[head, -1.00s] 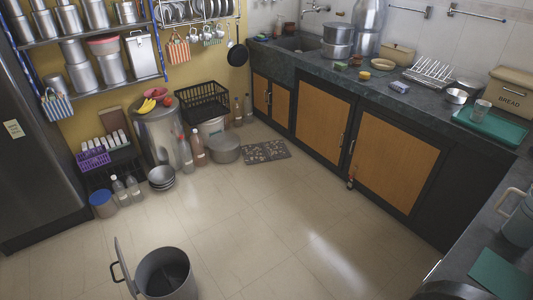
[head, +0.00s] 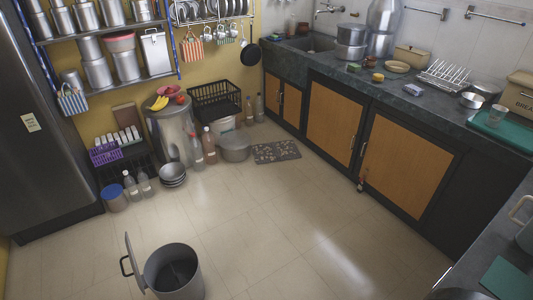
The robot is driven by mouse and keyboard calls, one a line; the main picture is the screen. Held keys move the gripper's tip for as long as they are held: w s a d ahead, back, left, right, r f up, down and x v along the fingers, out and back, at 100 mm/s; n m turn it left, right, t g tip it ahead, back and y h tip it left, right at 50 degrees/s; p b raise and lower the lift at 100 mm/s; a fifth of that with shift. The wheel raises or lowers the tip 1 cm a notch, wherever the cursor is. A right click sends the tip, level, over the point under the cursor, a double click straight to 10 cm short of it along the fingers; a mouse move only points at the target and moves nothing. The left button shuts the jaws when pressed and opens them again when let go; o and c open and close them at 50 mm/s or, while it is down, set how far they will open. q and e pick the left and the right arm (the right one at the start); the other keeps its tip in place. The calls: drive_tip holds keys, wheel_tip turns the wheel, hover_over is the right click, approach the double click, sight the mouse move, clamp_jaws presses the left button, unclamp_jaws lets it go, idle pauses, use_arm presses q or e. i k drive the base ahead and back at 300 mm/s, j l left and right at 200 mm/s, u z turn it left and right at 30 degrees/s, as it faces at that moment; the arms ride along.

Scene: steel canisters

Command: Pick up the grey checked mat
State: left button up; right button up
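A small dark grey-brown mat (head: 277,152) lies flat on the tiled floor in the head view, in front of the cabinets under the sink. Its surface looks patterned, but I cannot make out clear checks. A wide metal pot (head: 235,148) stands just to its left. Neither of my grippers is in view.
A large open pot (head: 173,272) with its lid tilted up stands on the near floor. Bottles (head: 209,146), stacked bowls (head: 172,175) and a blue-lidded tub (head: 115,198) line the left wall. Cabinets (head: 408,165) run along the right. The middle floor is clear.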

sight(272, 152)
drive_tip(key=i+z, duration=0.1)
drive_tip(key=i, duration=0.5)
drive_tip(key=i+j+z, duration=0.1)
drive_tip(key=i, duration=0.45)
drive_tip(key=i+u, duration=0.1)
drive_tip(key=i, duration=0.55)
drive_tip(key=i+l, duration=0.15)
drive_tip(key=i, duration=0.5)
drive_tip(key=i+u, duration=0.15)
drive_tip(key=i, duration=0.5)
drive_tip(key=i+l, duration=0.25)
drive_tip(key=i, duration=0.35)
drive_tip(key=j+u, duration=0.05)
